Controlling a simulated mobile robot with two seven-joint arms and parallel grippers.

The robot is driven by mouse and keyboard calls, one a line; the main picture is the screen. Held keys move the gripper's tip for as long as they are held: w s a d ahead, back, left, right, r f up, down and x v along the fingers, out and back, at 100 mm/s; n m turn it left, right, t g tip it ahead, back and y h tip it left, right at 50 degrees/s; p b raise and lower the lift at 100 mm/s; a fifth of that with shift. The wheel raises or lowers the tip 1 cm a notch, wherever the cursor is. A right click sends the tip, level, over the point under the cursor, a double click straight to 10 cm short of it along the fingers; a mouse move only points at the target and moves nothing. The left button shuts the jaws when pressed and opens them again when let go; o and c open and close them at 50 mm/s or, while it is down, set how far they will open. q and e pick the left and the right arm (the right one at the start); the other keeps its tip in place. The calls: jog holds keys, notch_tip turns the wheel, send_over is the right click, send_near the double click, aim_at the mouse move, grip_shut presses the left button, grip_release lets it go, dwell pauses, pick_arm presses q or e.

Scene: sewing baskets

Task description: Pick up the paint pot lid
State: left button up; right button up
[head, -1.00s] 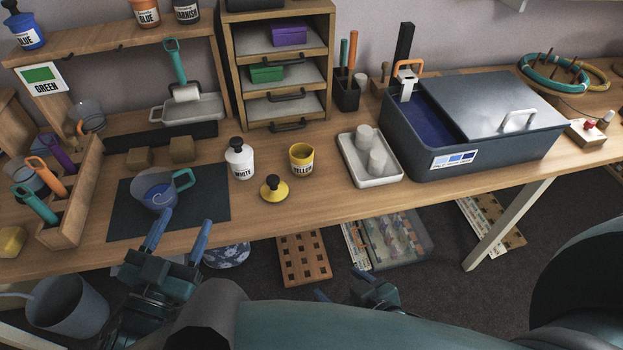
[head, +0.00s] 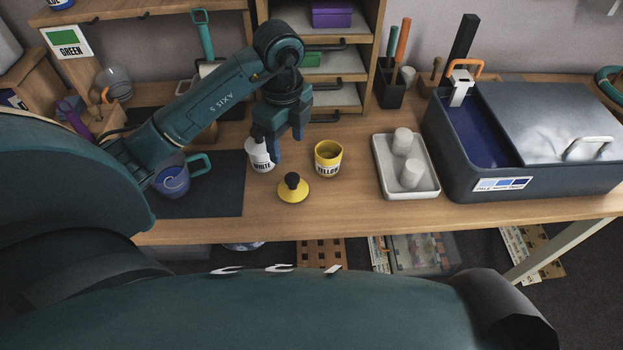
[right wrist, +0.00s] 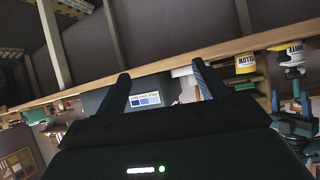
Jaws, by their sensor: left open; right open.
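The paint pot lid, a yellow disc with a black knob (head: 293,189), lies on the table in front of the open yellow paint pot (head: 328,160). My left gripper (head: 287,146) is open and empty, fingers pointing down, behind and above the lid in the picture. It partly covers the white paint pot (head: 259,157); whether it touches that pot I cannot tell. My right gripper (right wrist: 162,88) shows only in the right wrist view, open with nothing between its fingers. The yellow pot (right wrist: 246,64) also shows there, at the right.
A pale tray with two white cylinders (head: 428,188) stands right of the yellow pot, with a large dark tank (head: 470,188) beyond. A blue mug (head: 172,182) stands on a dark mat (head: 222,200) at the left. The table in front of the lid is clear.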

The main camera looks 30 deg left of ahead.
pick_arm(q)
jog(key=b, duration=0.2)
send_over(292, 177)
jog(key=f, duration=0.6)
jog(key=shift+s+a+f, duration=0.15)
jog(key=shift+s+f, duration=0.1)
jog(key=shift+w+f, duration=0.2)
jog(key=shift+f, duration=2.8)
pick_arm(e)
jog(key=shift+w+a+f, duration=0.15)
jog(key=shift+a+f, duration=0.05)
jog(key=shift+f, duration=0.1)
pick_arm(q)
jog(key=shift+d, duration=0.2)
